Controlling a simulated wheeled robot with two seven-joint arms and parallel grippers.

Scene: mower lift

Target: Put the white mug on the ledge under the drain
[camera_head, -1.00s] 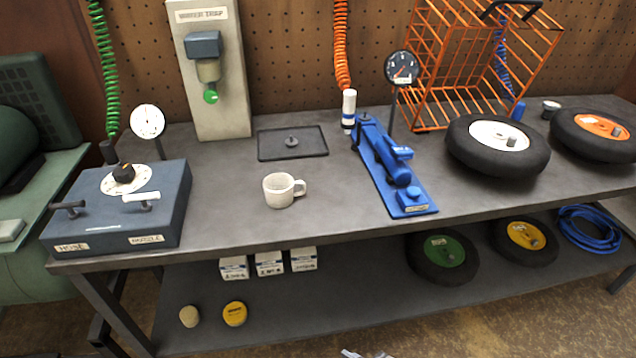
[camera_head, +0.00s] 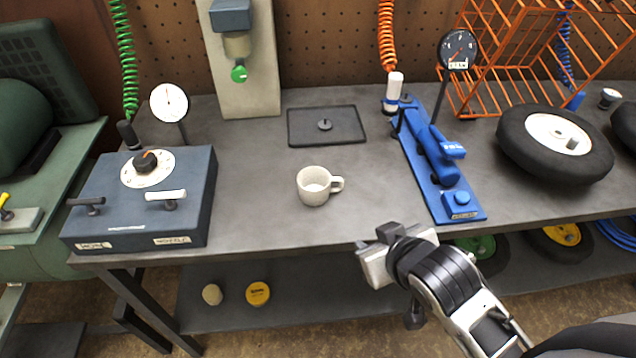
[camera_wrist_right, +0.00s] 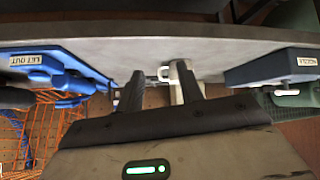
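The white mug (camera_head: 313,186) stands upright on the grey bench top, its handle to the right. The water trap panel (camera_head: 262,92) stands at the back, with a green drain knob (camera_head: 239,74) at the bottom of its trap. A dark, low-rimmed tray (camera_head: 296,137) with a small knob lies on the bench right of the panel; I cannot tell whether it is the ledge. My right gripper (camera_head: 372,250) is at the bench's front edge, right of and nearer than the mug. In the right wrist view its fingers (camera_wrist_right: 160,90) are apart and empty, with the mug (camera_wrist_right: 180,72) beyond them. My left gripper is out of view.
A blue box with handles (camera_head: 140,200) and a dial gauge (camera_head: 169,103) stand left. A blue pump tool (camera_head: 433,165) lies right of the mug, with a wheel (camera_head: 515,150) and orange wire basket (camera_head: 490,60) beyond. The bench around the mug is clear.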

